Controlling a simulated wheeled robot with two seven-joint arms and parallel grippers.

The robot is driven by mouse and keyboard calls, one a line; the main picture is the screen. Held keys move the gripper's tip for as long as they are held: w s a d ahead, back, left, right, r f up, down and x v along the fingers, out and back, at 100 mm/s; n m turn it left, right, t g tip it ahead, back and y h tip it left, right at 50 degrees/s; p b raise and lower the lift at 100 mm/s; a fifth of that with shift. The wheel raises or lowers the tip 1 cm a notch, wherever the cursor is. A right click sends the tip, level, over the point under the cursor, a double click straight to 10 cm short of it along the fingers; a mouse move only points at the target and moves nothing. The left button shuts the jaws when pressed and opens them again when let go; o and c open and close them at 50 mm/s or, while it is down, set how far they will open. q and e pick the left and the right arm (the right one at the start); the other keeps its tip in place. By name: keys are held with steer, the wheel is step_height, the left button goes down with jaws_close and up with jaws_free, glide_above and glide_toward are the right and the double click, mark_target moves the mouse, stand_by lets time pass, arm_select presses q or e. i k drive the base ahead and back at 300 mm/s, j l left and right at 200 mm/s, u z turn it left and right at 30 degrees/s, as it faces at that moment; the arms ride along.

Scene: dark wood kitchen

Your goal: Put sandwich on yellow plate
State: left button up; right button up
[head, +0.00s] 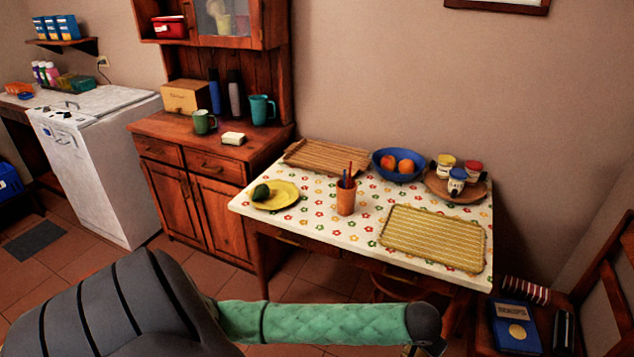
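The yellow plate (286,200) lies on the left end of the table, with a dark green avocado-like item (260,192) on its left part. I cannot make out a clear sandwich. A small pale yellow-white block (233,138) sits on the sideboard, too small to identify for sure. My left arm crosses the bottom of the head view, in front of and below the table. Only a sliver of my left gripper (430,348) shows at the bottom edge, away from the plate, and its fingers are hidden. My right gripper is out of view.
The table (315,240) has a flowered cloth. On it are a wooden slatted mat (325,157), blue fruit bowl (385,172), orange cup (346,200), round board with jars (470,196) and yellow woven mat (435,238). Mugs and bottles stand on the sideboard (170,128). A chair (610,270) is right.

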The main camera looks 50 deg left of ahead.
mark_target(275, 203)
steer(key=j+z, duration=0.4)
steer(key=k+j+z, duration=0.15)
steer(key=j+z, duration=0.25)
steer(key=k+j+z, duration=0.15)
steer(key=j+z, duration=0.2)
steer(key=k+j+z, duration=0.65)
steer(key=k+z, duration=0.6)
steer(key=k, duration=0.2)
steer(key=k+z, duration=0.5)
steer(key=k, duration=1.15)
